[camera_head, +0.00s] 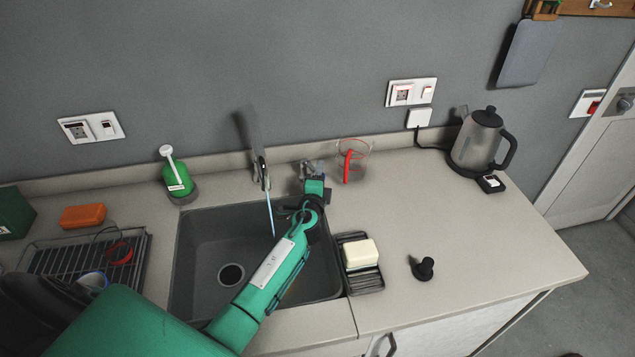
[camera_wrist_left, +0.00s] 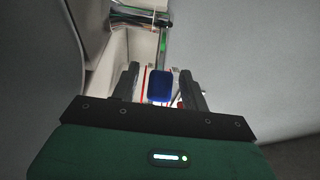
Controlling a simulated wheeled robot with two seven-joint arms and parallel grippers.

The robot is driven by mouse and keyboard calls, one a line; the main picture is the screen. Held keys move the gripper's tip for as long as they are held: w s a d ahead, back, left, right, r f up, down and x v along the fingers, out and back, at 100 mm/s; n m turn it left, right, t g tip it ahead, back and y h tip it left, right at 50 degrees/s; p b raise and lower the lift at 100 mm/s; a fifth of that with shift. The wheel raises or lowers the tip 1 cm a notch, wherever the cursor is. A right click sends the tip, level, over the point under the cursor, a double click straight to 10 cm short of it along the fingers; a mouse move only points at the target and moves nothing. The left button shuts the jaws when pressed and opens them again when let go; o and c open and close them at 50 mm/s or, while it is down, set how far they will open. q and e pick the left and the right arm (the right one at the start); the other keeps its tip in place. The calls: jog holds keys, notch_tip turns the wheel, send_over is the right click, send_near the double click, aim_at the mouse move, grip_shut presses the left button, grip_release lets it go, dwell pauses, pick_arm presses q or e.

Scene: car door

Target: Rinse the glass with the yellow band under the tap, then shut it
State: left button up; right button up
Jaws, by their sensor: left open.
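The tap (camera_head: 262,165) stands behind the dark sink (camera_head: 200,245), and a thin stream of water (camera_head: 270,212) runs from it into the basin. My left arm reaches over the sink, and my left gripper (camera_head: 312,170) is at the back edge, just right of the tap. In the left wrist view the left gripper (camera_wrist_left: 160,92) is open, with a blue piece (camera_wrist_left: 160,86) showing between its fingers. I cannot tell whether they touch it. I cannot make out a glass with a yellow band. My right gripper is not in view.
A clear vessel with red parts (camera_head: 352,160) stands near the wall. A rack (camera_head: 50,262) at left holds a red-banded glass (camera_head: 120,252) and a blue-rimmed one (camera_head: 92,281). Soap (camera_head: 360,254), a black stopper (camera_head: 424,268) and a kettle (camera_head: 480,143) are at right. The front-right counter is mostly clear.

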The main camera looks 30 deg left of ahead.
pick_arm(q)
jog(key=v, duration=1.3)
jog(key=shift+s, duration=0.35)
